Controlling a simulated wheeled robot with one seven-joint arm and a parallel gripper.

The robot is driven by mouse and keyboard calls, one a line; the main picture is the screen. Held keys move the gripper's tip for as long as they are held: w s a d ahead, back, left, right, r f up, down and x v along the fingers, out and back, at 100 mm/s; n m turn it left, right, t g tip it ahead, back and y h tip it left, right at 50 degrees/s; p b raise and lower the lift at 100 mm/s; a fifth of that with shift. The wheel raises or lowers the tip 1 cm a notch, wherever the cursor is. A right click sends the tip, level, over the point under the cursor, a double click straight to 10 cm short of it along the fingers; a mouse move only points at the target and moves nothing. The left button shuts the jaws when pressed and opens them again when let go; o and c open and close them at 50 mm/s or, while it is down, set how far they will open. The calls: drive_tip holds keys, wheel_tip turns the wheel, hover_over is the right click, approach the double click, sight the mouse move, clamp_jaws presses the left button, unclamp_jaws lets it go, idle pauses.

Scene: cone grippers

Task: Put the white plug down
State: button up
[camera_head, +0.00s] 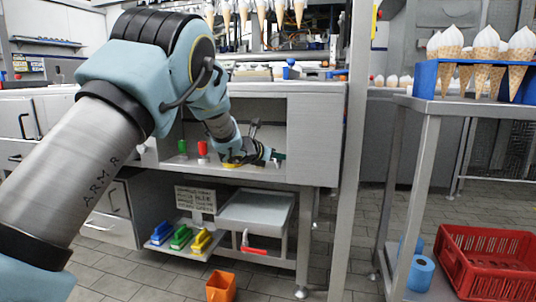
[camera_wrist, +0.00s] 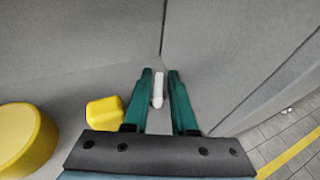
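The white plug (camera_wrist: 157,90) shows in the wrist view between the two green fingers of my gripper (camera_wrist: 161,74). It is small and elongated. A gap shows between it and the right finger; it lies close to the left finger, and I cannot tell whether they touch. The fingers stand apart, wider than the plug. Whether the plug rests on the grey surface is not clear. In the head view my gripper (camera_head: 277,157) is inside the open grey counter compartment (camera_head: 305,135), near its floor.
A yellow block (camera_wrist: 104,113) and a yellow round piece (camera_wrist: 25,140) are left of my gripper. A red plug (camera_head: 203,149) and a green plug (camera_head: 183,147) stand in the compartment's left part. Grey walls close in behind and to the right of the fingers.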

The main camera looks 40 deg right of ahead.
drive_tip(key=v, duration=1.2)
drive_tip(key=w+a+f+n+t+y, duration=0.1)
drive_tip(key=w+a+n+t+y, duration=0.2)
drive_tip(key=w+a+n, duration=0.45)
drive_tip(key=w+a+f+n+t+y, duration=0.2)
drive_tip(key=w+a+n, duration=0.3)
drive_tip(key=a+n, duration=0.45)
drive_tip(key=a+f+n+y, duration=0.35)
drive_tip(key=a+n, duration=0.55)
drive_tip(key=a, duration=0.7)
drive_tip(key=s+a+f+n+g+y, duration=0.1)
drive_tip(key=s+a+f+n+y, duration=0.1)
drive_tip(key=s+a+n, duration=0.4)
drive_tip(key=s+a+f+n+g+y, duration=0.1)
drive_tip(key=a+f+n+y, duration=0.2)
drive_tip(key=a+n, duration=0.65)
drive_tip(key=s+a+f+n+g, duration=0.1)
drive_tip(key=s+a+n+g, duration=0.2)
drive_tip(key=s+a+n, duration=0.5)
drive_tip(key=s+n, duration=0.1)
drive_tip(key=s, duration=0.2)
drive_tip(key=shift+s+f+g, duration=0.35)
drive_tip(key=shift+f+g, duration=0.05)
